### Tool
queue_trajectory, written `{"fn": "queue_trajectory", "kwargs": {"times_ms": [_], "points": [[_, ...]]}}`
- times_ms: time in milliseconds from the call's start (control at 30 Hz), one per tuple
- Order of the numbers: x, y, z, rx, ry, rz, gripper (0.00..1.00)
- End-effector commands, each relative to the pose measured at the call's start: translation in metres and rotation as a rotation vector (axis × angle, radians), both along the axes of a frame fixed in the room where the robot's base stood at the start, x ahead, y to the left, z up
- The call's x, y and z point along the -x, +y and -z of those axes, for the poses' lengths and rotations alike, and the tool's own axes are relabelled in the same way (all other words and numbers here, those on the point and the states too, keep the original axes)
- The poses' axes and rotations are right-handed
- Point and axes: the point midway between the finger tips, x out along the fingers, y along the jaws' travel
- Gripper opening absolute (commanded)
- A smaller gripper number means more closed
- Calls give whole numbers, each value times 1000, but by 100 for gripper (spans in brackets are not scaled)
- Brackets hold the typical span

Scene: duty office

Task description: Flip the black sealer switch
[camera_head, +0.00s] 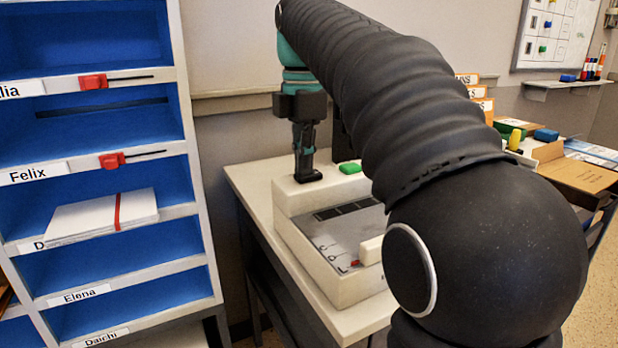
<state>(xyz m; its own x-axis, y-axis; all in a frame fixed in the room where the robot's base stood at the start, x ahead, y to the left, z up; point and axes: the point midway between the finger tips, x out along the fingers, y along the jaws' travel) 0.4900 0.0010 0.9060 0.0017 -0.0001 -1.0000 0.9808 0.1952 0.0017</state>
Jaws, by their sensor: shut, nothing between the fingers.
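The sealer (298,200) is a cream, box-shaped machine on a light-topped table, right of centre. Its raised back block carries a green switch (350,168). My gripper (307,172) points down, shut and empty, with its tips at the top of that back block, left of the green switch. A black shape shows right at the fingertips; I cannot tell whether it is the black switch or the finger pads, nor whether they touch. The switch's position cannot be read. My arm hides the right part of the sealer.
A white shelf rack (192,130) with blue, name-labelled compartments stands close on the left. One holds a stack of envelopes with a red band (100,215). An open cardboard box (580,172) and coloured items lie on a table at the right. The wall is close behind the sealer.

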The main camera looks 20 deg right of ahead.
Motion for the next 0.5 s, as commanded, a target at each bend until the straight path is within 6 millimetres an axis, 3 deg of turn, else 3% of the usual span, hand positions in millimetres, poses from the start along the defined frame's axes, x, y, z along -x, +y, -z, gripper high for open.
{"fn": "queue_trajectory", "kwargs": {"times_ms": [167,500], "points": [[0,0,0,0,4,0,0],[0,0,-22,0,3,0,0]]}}
